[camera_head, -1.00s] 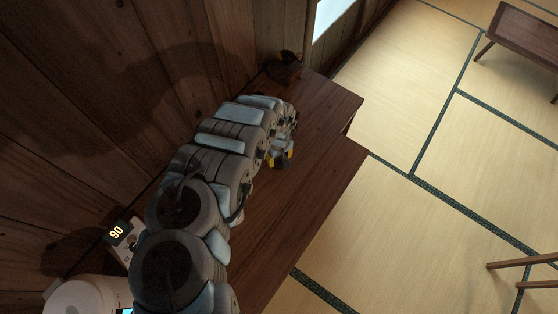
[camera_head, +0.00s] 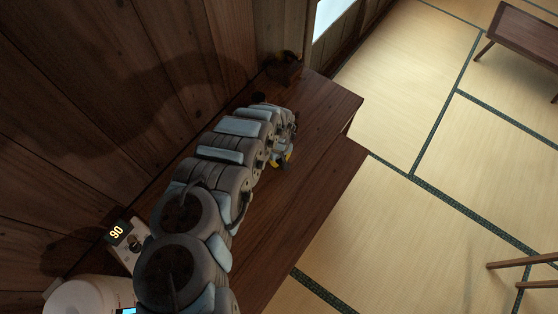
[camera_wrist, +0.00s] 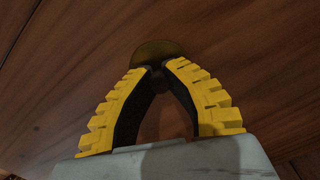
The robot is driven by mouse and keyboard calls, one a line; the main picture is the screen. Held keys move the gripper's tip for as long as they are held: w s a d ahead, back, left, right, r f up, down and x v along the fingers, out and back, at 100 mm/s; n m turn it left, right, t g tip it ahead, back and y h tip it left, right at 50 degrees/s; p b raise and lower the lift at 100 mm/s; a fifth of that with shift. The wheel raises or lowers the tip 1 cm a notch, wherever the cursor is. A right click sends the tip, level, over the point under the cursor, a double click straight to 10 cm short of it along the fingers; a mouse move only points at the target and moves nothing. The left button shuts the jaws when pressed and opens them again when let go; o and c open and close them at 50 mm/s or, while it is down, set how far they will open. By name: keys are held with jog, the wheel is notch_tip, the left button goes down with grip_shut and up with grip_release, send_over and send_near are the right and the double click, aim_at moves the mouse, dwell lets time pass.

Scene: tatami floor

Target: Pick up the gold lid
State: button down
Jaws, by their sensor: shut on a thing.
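The gold lid (camera_wrist: 153,48) is a dark, round, gold-brown disc at the top centre of the wrist view, just beyond my fingertips. My gripper (camera_wrist: 158,72) has yellow ribbed fingers with dark inner pads. Its tips come together at the near edge of the lid and are shut on it. In the head view my gripper (camera_head: 283,160) is mostly hidden under my arm, over the dark wooden bench, and I cannot make out the lid there. How far the lid is above the wood is unclear.
The wooden bench (camera_head: 325,105) runs along a plank wall (camera_head: 100,100). A device showing 90 (camera_head: 118,232) and a white rounded thing (camera_head: 82,297) are at the near left. Open tatami (camera_head: 410,230) lies right.

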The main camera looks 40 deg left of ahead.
aim_at(279, 161)
jog(key=shift+r, duration=0.1)
dwell(0.3)
jog(key=shift+w+r, duration=0.1)
jog(key=shift+r, duration=0.45)
jog(key=shift+s+r, duration=0.2)
jog(key=shift+r, duration=1)
jog(key=shift+s+d+r, duration=0.35)
jog(key=shift+s+r, duration=0.15)
jog(key=s+d+r+p, duration=0.6)
jog(key=s+r+p, duration=0.2)
jog(key=p, duration=0.6)
jog(key=s, duration=0.2)
jog(key=shift+s+r, duration=0.25)
jog(key=shift+s, duration=0.05)
